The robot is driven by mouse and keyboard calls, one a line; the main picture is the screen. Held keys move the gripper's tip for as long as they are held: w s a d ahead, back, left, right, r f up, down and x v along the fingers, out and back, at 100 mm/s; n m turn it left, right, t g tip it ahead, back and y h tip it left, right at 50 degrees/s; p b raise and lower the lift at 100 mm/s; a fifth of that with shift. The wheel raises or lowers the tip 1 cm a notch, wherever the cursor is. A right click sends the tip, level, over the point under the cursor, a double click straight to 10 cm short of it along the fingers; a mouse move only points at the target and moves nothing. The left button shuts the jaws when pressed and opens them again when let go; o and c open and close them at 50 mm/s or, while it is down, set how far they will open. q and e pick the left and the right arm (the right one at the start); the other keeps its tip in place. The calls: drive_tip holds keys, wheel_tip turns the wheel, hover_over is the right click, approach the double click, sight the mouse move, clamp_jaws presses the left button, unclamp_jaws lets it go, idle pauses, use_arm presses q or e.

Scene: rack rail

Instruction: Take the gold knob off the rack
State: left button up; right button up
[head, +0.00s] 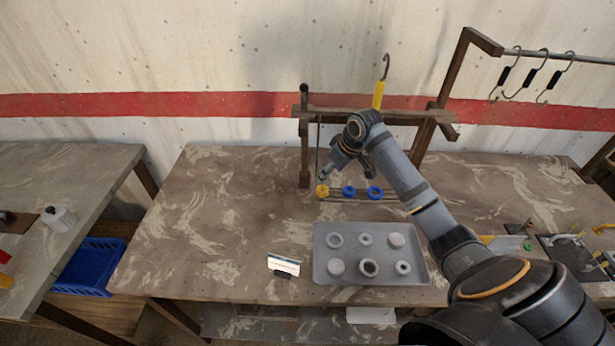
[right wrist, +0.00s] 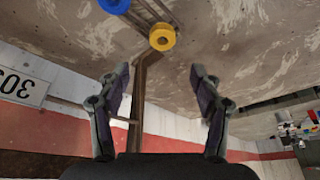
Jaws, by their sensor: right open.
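The gold knob (head: 322,191) sits at the left end of a low rail on the table, left of two blue knobs (head: 349,191) (head: 375,192). In the right wrist view the gold knob (right wrist: 162,37) shows ahead, beyond and between the open fingers, with one blue knob (right wrist: 115,4) beside it. The rack rail (head: 340,198) runs under the knobs. My right gripper (head: 323,178) hangs just above the gold knob in the head view, and it also shows in the right wrist view (right wrist: 158,75), open and empty, apart from the knob. My left gripper is not in view.
A grey tray (head: 318,272) with several round parts lies in front of the rail. A wooden frame (head: 304,150) with a post stands behind it. A small white card (head: 283,264) stands left of the tray. The table left of the rail is clear.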

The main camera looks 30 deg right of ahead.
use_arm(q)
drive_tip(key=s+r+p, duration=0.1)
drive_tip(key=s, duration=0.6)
use_arm(e)
drive_tip(key=p, duration=0.1)
hover_over(322, 190)
drive_tip(key=s, duration=0.2)
drive_tip(key=f, duration=0.5)
drive_tip(key=shift+w+d, duration=0.2)
drive_tip(key=shift+d, duration=0.1)
drive_tip(key=shift+p+x, duration=0.4)
drive_tip(key=shift+x, duration=0.8)
drive_tip(key=shift+w+f, duration=0.15)
drive_tip(key=shift+f, duration=0.5)
drive_tip(key=c, duration=1)
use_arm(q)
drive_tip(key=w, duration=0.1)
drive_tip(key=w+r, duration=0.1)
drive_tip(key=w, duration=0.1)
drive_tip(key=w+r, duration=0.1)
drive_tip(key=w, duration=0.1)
use_arm(e)
drive_tip(key=shift+c, duration=1.3)
